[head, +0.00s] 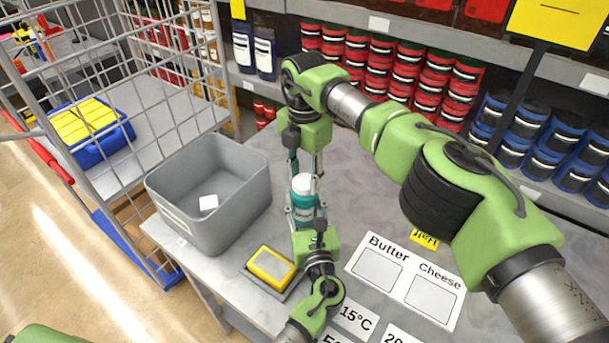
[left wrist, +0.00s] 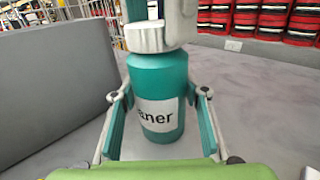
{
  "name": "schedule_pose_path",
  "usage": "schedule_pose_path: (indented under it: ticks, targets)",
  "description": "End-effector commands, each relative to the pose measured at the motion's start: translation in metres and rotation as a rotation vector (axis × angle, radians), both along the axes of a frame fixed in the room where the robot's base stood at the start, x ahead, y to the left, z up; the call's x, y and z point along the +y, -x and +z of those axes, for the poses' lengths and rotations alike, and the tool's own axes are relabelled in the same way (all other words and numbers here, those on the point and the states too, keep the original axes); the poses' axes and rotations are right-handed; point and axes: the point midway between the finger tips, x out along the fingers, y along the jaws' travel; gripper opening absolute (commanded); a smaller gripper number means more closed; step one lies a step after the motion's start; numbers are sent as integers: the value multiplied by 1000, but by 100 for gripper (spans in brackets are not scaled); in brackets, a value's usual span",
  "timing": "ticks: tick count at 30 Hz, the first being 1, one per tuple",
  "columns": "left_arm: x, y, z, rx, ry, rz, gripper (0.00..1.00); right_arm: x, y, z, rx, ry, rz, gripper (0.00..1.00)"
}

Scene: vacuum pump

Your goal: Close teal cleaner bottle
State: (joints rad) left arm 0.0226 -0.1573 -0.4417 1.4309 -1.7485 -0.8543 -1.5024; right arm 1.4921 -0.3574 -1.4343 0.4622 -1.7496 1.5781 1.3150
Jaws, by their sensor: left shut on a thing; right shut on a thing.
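The teal cleaner bottle (head: 303,202) stands upright on the grey table, right of the grey bin. Its white cap (head: 303,184) is at its top. My left gripper (head: 307,217) is shut on the bottle's body. In the left wrist view the bottle (left wrist: 158,85) shows a white label reading "aner", with a finger on each side. My right gripper (head: 305,171) reaches down from above and is shut on the white cap (left wrist: 152,37). The fingers hide part of the cap, so I cannot tell how tightly it sits on the neck.
A Butter and Cheese sheet (head: 405,279) lies right. Shelves with red and blue cans (head: 372,60) stand behind.

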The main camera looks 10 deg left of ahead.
Motion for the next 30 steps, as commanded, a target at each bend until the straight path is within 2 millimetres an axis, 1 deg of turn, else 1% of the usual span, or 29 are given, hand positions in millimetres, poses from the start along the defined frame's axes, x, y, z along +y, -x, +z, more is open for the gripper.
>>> schedule_pose_path:
  ticks: [3, 24, 27, 30]
  targets:
    - [0, 0, 0, 0, 0, 0, 0, 0, 0, 1, -1, -1, -203, 28]
    - [-1, 0, 0, 1, -1, -1, 0, 0, 0, 0, -2, -2, -1411, 28]
    - [-1, 0, 0, 1, -1, -1, 0, 0, 0, 0, -3, -3, -1543, 28]
    - [-1, 0, 0, 1, -1, -1, 0, 0, 0, 0, -2, -3, -1629, 28]
